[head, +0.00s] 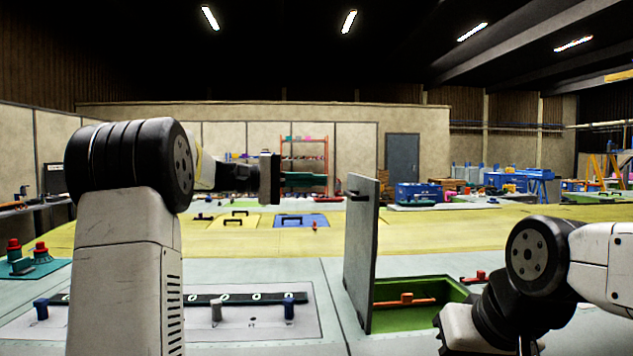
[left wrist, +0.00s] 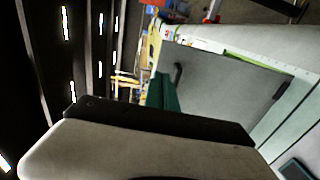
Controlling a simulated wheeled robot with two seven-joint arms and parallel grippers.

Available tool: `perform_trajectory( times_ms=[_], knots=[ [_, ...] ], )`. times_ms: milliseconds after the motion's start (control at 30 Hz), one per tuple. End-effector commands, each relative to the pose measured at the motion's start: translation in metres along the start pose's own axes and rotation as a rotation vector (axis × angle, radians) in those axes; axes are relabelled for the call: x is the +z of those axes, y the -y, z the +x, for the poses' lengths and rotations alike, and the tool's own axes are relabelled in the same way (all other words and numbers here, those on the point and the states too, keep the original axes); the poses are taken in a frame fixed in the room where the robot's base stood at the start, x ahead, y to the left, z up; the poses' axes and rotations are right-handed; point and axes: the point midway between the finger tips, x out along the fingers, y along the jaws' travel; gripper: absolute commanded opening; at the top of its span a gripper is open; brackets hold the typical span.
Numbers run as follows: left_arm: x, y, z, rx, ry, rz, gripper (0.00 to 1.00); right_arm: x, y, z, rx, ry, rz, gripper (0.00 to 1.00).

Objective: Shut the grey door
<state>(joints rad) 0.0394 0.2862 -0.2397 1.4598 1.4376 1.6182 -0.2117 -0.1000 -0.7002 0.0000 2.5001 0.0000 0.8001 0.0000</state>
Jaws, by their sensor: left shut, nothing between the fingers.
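The grey door (head: 361,255) stands upright and open at the left edge of a green-lined recess (head: 440,287). A small dark handle (head: 357,197) sticks out from the left face of the door near its top. My left gripper (head: 322,180) has teal fingers, shut and empty, to the left of the door's top edge. In the left wrist view the teal fingers (left wrist: 164,95) lie in front of the grey door (left wrist: 225,85), near its black handle (left wrist: 178,73). I cannot tell whether they touch it. My right arm is at the lower right, its gripper out of view.
An orange-handled part (head: 405,299) lies in the recess. A pale panel with a black strip (head: 250,298) and blue and grey pegs lies left of the door. A red-handled part (head: 474,277) sits beyond the recess. The yellow surface (head: 450,232) behind is mostly clear.

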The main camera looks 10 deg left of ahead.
Motion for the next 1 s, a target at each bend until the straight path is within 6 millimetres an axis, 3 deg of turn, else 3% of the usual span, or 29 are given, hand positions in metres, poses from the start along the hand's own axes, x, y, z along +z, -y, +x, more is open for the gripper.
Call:
perform_trajectory(
  times_ms=[200, 400, 600, 1000],
  knots=[
    [0.001, 0.0, 0.05, -0.001, 0.004, 0.0, 0.0, 0.0, 0.0, 0.0, 0.0, 0.0, 0.0, 0.0],
    [0.001, 0.0, 0.082, -0.001, 0.003, 0.0, 0.0, 0.0, 0.0, 0.0, 0.0, 0.0, 0.0, 0.0],
    [0.001, 0.001, 0.095, -0.002, 0.0, 0.0, 0.0, 0.0, 0.0, 0.0, 0.0, 0.0, 0.0, 0.0],
    [0.0, 0.0, 0.097, -0.003, 0.0, 0.0, 0.0, 0.0, 0.0, 0.0, 0.0, 0.0, 0.0, 0.0]
  ],
)
